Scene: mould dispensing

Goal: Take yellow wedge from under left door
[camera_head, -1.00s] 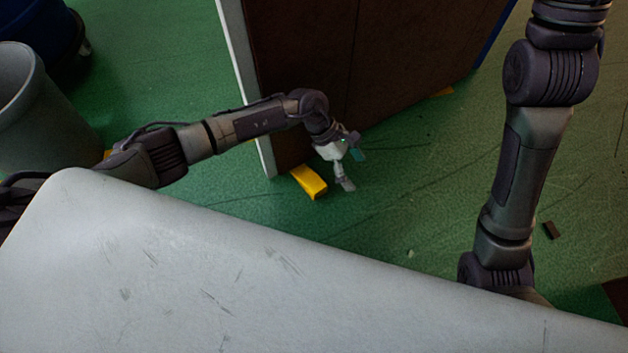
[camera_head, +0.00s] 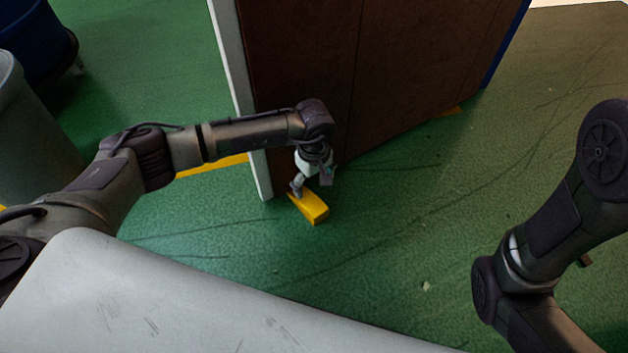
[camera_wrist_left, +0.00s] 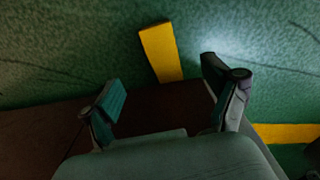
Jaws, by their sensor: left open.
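The yellow wedge (camera_head: 314,208) lies on the green floor at the bottom edge of the brown door (camera_head: 300,70), near the door's pale edge. It also shows in the left wrist view (camera_wrist_left: 161,53), sticking out from the dark door edge. My left gripper (camera_head: 311,186) is just above the wedge in the head view, beside the door. In the left wrist view my left gripper (camera_wrist_left: 165,85) is open, with its two fingers apart and the wedge lying between them in the picture, not clasped. My right gripper is out of view; only its arm shows.
A grey bin (camera_head: 22,130) and a blue container (camera_head: 38,40) stand at the left. My pale base top fills the lower left. The floor in front of the door is mostly clear.

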